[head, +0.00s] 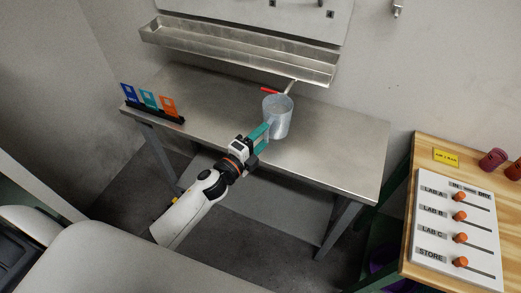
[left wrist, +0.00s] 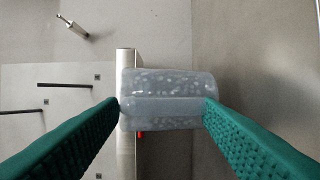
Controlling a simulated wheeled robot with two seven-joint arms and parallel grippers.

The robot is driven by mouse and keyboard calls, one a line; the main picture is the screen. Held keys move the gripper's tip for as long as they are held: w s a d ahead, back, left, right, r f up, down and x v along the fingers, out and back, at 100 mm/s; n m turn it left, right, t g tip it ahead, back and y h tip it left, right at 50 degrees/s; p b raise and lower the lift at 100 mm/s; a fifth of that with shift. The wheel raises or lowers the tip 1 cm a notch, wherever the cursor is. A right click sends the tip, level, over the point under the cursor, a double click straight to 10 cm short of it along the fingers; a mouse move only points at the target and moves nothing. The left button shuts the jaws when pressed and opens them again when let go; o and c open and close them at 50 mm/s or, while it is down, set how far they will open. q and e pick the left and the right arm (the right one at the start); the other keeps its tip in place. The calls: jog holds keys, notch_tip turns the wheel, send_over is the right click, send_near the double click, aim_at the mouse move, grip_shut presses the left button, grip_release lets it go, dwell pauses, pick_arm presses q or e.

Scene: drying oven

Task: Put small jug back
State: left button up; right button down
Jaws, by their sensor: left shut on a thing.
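The small jug (head: 277,116) is a grey, translucent open-topped vessel near the back of the steel table. My left gripper (head: 266,131) has teal fingers and is shut on the jug from the front. In the left wrist view the jug (left wrist: 165,98) lies between the two green fingers, one on each side. I cannot tell whether its base touches the table. My right gripper is not in view.
A steel trough (head: 235,52) runs along the wall above the steel table (head: 335,150). A red piece (head: 270,90) sits just behind the jug. Coloured cards (head: 148,99) stand at left. A labelled slider board (head: 456,232) lies on the wooden bench at right.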

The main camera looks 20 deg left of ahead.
pick_arm(q)
jog(key=shift+f+b, duration=0.35)
jog(key=shift+f, duration=2)
jog(key=o, duration=1.1)
jog(key=shift+f, duration=0.15)
jog(key=shift+c, duration=0.2)
jog(key=o, duration=0.4)
jog(key=shift+o, duration=0.2)
jog(key=shift+s+a+r, duration=0.1)
jog(key=shift+s+r, duration=0.05)
jog(key=shift+r, duration=0.05)
